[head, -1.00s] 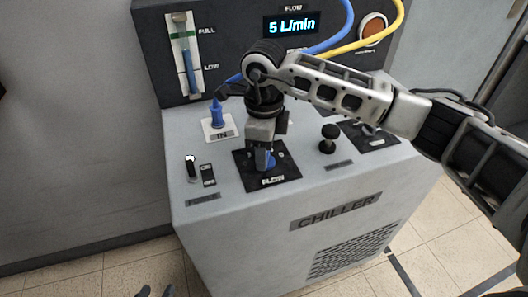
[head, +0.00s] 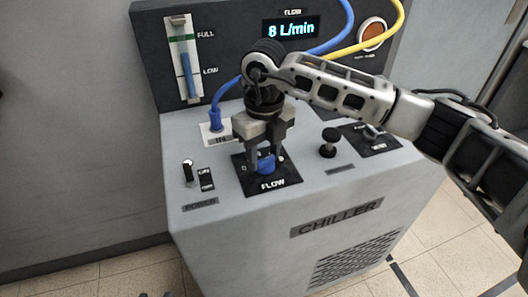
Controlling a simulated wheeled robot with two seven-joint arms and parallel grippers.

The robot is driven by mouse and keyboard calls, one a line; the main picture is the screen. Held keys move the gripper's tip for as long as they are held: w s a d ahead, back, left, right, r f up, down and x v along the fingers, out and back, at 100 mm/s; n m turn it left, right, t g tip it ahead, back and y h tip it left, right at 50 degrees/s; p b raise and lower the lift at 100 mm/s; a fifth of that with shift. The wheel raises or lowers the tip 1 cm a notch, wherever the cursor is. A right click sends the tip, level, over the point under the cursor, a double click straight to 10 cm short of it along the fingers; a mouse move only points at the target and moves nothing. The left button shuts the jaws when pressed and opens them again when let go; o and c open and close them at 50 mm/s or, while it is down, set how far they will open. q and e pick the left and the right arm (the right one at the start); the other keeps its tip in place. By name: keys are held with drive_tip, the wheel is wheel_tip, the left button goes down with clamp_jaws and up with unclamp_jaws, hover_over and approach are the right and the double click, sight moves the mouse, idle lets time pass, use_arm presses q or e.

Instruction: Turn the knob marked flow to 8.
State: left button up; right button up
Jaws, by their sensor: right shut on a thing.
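The blue flow knob (head: 266,164) sits on a black plate marked FLOW (head: 270,184) on top of the grey chiller. My right gripper (head: 266,158) reaches down from above with its fingers on either side of the knob, shut on it. The display (head: 291,27) under the word FLOW reads 8 L/min. The gripper hides part of the knob and of the plate's scale. A small dark tip at the bottom edge may be my left gripper; its jaws cannot be made out.
A power switch (head: 188,172) stands left of the flow plate. A black knob (head: 329,142) stands to the right, with another black plate (head: 371,138) beyond. A blue hose (head: 215,118) plugs in behind. A level gauge (head: 184,60) is on the back panel.

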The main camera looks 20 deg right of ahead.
sight(265, 158)
idle(0.5)
drive_tip(key=o, duration=1)
wheel_tip(265, 158, up, 16)
drive_tip(key=shift+r, duration=0.1)
drive_tip(key=shift+s, duration=0.1)
